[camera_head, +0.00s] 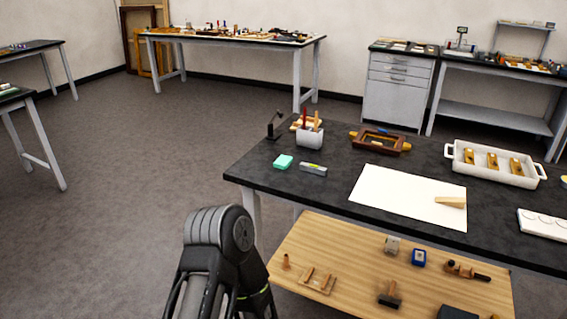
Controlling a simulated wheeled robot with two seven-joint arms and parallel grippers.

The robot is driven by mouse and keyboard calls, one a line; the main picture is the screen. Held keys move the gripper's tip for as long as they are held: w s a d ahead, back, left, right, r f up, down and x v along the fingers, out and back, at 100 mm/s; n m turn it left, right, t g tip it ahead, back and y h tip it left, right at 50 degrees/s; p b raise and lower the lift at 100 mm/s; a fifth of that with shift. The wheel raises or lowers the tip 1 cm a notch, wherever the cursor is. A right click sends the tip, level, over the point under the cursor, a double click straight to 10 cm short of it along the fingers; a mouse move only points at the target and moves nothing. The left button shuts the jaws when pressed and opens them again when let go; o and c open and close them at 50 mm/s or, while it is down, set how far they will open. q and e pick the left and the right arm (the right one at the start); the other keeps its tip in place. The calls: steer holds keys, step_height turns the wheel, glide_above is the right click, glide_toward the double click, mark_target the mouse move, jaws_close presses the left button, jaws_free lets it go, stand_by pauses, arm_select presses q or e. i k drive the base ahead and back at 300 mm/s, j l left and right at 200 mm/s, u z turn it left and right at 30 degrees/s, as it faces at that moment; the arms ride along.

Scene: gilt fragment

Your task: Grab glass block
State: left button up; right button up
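I cannot tell for sure which item is the glass block. A small mint-green block (283,161) lies near the left end of the dark-topped table (235,173). A small grey bar (313,169) with a coloured label lies just right of it. On the wooden lower shelf (340,240), a small greyish, clear-looking block (392,245) stands left of a blue item (418,257). A dark part of my arm shows at the bottom, left of the table. Neither gripper is in view.
The tabletop also holds a pen cup (310,137), a wooden frame (380,141), a white sheet (400,195) with a wooden wedge, and a white tray (495,166) with wooden blocks. Open floor (130,180) lies left of the table. Other benches (230,38) stand at the back.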

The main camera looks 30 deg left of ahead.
mark_target(282, 162)
steer(key=i+j+z, duration=0.2)
steer(key=j, duration=0.5)
steer(key=j+z, duration=0.25)
steer(key=j, duration=0.5)
